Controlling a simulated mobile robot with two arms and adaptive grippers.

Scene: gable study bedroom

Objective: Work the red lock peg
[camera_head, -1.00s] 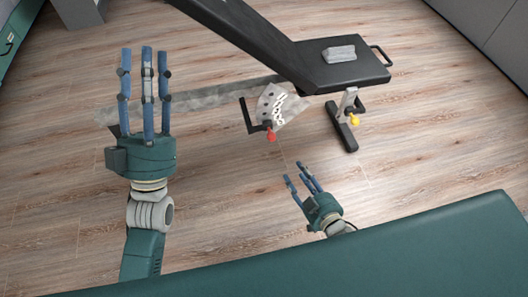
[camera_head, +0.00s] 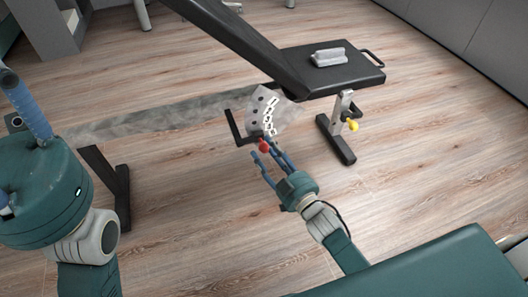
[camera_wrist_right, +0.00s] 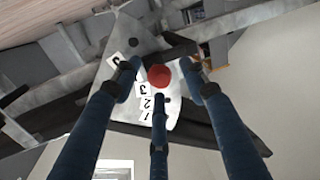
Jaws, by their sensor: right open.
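The red lock peg (camera_head: 264,145) sticks out at the lower end of a grey plate (camera_head: 262,112) with holes and number labels, under the bench. In the right wrist view the round red peg (camera_wrist_right: 159,77) lies in the middle, among the three spread fingertips. My right gripper (camera_head: 268,158) is open at the peg; I cannot tell whether any finger touches it. The plate (camera_wrist_right: 145,45) with its labels shows behind the peg. My left gripper (camera_head: 28,120) is at the far left, partly cut off by the frame edge, well away from the peg.
The black bench (camera_head: 330,75) holds a grey block (camera_head: 328,57). A yellow knob (camera_head: 352,125) sits on its support. A black bent bar (camera_head: 234,128) lies beside the plate, and a long grey beam (camera_head: 165,115) runs left. A green surface (camera_head: 430,270) fills the lower right. Wood floor is clear at right.

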